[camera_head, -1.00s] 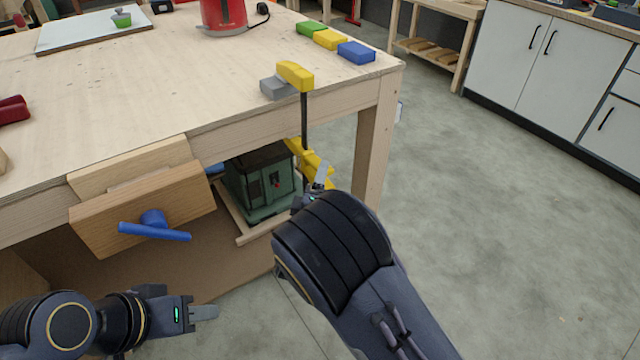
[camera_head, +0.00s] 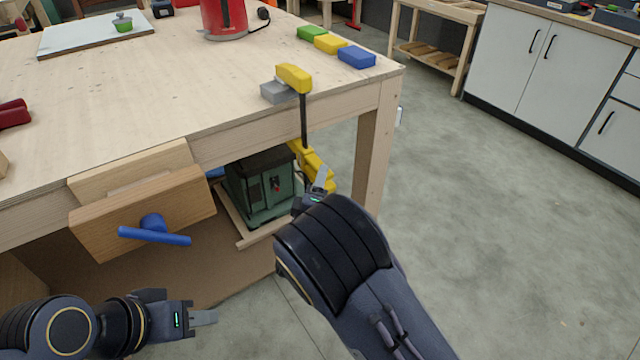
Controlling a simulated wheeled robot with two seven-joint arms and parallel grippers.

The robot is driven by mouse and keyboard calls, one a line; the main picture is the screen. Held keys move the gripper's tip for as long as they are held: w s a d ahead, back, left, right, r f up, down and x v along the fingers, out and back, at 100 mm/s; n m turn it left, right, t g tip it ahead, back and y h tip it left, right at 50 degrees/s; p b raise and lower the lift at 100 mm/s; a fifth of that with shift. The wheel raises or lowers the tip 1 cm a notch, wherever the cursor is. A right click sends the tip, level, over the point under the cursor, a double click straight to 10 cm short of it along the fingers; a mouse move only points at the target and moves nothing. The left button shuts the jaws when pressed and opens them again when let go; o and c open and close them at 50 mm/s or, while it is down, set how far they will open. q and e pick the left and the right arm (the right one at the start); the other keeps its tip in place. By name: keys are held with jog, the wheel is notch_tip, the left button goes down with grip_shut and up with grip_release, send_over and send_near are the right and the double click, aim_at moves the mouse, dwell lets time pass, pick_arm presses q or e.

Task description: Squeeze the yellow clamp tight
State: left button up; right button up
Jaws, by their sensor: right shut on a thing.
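The yellow clamp (camera_head: 294,77) sits over the front edge of the workbench, near its right corner. Its upper yellow jaw rests by a grey block (camera_head: 278,92) on the bench top, and a dark bar runs down past the edge. Its lower yellow part (camera_head: 312,164) hangs below the bench top. My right gripper (camera_head: 321,184) is at this lower part, shut on it; my forearm hides some of the grip. My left gripper (camera_head: 203,318) is low at the left, away from the clamp; its finger shows edge-on, so its opening is unclear.
The wooden vise (camera_head: 145,215) with a blue handle juts from the bench front, left of the clamp. A green machine (camera_head: 262,185) stands under the bench. Green, yellow and blue blocks (camera_head: 356,57) and a red kettle (camera_head: 224,18) are on top. Floor at right is clear.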

jog(key=shift+r, duration=0.15)
grip_shut()
jog(key=o, duration=1.3)
grip_release()
jog(key=shift+c, duration=0.2)
jog(key=shift+r, duration=0.2)
jog(key=shift+r+p, duration=0.2)
jog(key=shift+p, duration=0.25)
jog(key=shift+w, duration=0.8)
